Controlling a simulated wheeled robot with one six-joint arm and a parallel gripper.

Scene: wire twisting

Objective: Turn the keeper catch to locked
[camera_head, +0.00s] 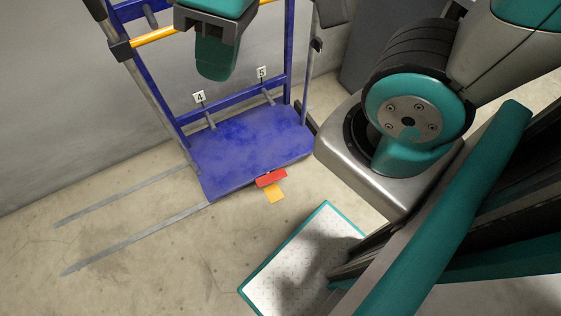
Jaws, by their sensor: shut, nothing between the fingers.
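A small red piece (271,178), which looks like the keeper catch, sits at the front edge of the blue platform (235,150). A yellow-orange tab (274,194) shows just below it. Whether the catch is locked cannot be told at this size. My gripper (217,72) is at the top of the view, teal and dark grey, in front of the blue frame. It is shut and empty. In the picture it is above and left of the red piece, well apart from it. Part of the arm behind it is cut off by the top edge.
The blue frame (186,136) has a yellow bar (158,36) and grey pegs labelled 4 (199,97) and 5 (262,72). Two long grey forks (140,237) lie low over the concrete floor (160,285) to the left. A grey wall (60,90) stands behind. Open floor lies in front.

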